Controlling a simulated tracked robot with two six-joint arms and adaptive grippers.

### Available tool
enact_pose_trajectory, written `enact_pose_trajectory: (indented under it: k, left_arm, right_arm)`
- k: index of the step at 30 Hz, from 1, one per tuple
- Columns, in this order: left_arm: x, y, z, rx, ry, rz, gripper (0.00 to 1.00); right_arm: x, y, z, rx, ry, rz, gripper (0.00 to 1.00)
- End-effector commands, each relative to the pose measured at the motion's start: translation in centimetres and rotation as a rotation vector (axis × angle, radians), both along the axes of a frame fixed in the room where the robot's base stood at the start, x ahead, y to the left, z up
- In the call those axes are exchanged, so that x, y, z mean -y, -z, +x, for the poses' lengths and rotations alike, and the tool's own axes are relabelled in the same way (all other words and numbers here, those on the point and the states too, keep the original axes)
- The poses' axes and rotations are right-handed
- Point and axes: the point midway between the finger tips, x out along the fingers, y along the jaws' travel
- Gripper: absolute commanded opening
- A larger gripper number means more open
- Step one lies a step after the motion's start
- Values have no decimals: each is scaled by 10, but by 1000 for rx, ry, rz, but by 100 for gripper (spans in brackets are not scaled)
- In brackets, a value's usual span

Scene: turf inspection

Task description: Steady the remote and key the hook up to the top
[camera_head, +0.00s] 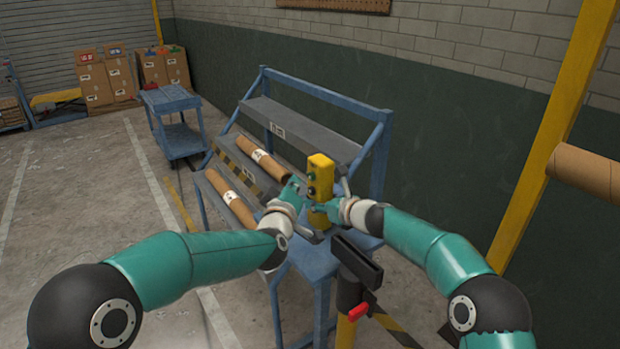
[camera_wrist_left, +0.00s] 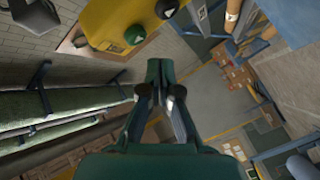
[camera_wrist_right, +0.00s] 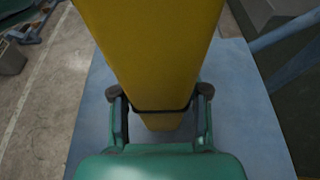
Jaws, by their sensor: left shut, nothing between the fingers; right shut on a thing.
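The yellow remote (camera_head: 320,180) stands upright near the blue rack, with dark green buttons on its front. My right gripper (camera_head: 320,210) is shut around its lower part; in the right wrist view the remote (camera_wrist_right: 155,55) sits between the fingers (camera_wrist_right: 160,108). My left gripper (camera_head: 294,184) is shut and empty, just left of the remote's buttons. In the left wrist view its closed fingertips (camera_wrist_left: 160,68) are below and apart from the remote (camera_wrist_left: 115,22), whose buttons (camera_wrist_left: 135,35) show. I cannot make out the hook in any view.
The blue rack (camera_head: 375,140) holds brown tubes (camera_head: 230,200) on its left side. A blue cart (camera_head: 170,98) and cardboard boxes (camera_head: 95,80) stand farther back. A yellow post (camera_head: 560,130) and a brown tube (camera_head: 590,172) are at the right. Floor at left is clear.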

Motion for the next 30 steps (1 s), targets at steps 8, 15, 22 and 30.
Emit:
enact_pose_trajectory:
  k: [8,15,22,30]
  left_arm:
    - [11,0,7,-1,2,0,0]
    - [11,0,7,-1,1,0,0]
    - [11,0,7,-1,1,1,0]
    - [11,0,7,-1,1,1,0]
  right_arm:
    - [0,0,0,0,0,0,0]
    - [0,0,0,0,0,0,0]
    - [0,0,0,0,0,0,0]
    - [0,0,0,0,0,0,0]
